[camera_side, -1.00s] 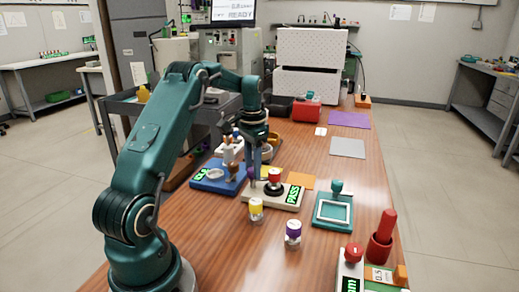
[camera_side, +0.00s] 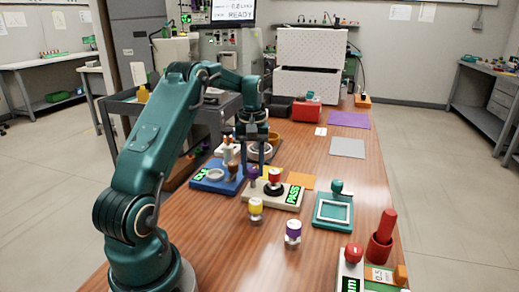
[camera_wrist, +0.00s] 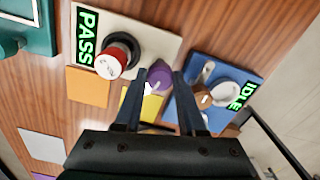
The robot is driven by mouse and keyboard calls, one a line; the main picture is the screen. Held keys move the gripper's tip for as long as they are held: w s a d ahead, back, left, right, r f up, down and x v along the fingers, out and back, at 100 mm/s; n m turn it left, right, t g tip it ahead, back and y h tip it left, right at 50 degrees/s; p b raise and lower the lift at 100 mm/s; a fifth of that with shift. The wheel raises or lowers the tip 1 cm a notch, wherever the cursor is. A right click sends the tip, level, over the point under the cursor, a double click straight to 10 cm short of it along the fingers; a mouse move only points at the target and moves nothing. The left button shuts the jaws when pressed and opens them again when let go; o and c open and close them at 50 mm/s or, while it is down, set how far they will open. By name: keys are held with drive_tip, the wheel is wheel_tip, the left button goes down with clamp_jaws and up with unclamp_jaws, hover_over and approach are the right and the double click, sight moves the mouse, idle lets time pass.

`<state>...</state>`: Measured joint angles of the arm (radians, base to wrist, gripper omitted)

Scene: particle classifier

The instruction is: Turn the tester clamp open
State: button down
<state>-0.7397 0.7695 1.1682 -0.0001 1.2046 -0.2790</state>
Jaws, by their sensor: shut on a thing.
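The tester (camera_side: 262,203) is a beige box with a green PASS display, at the middle of the table. It also shows in the wrist view (camera_wrist: 148,36). A red-capped piece (camera_wrist: 111,64) stands in its black round seat. A purple knob (camera_wrist: 158,80), which looks like the tester clamp, is at the end of the tester away from the display. My gripper (camera_wrist: 159,74) is over that knob, one finger on each side, shut on it. It shows in the side view (camera_side: 251,168), pointing down. The fingers hide part of the knob.
A blue station (camera_side: 215,183) marked IDLE is close left of the tester. Yellow-capped (camera_side: 256,210) and purple-capped (camera_side: 293,234) vials stand in front. A teal frame (camera_side: 333,211) is at the right. Bare wood lies in the front middle.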

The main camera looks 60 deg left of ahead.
sight(253, 169)
drive_tip(key=shift+r+n, duration=0.1)
drive_tip(key=shift+n, duration=1.2)
drive_tip(key=c, duration=0.5)
unclamp_jaws()
drive_tip(key=shift+r, duration=2.55)
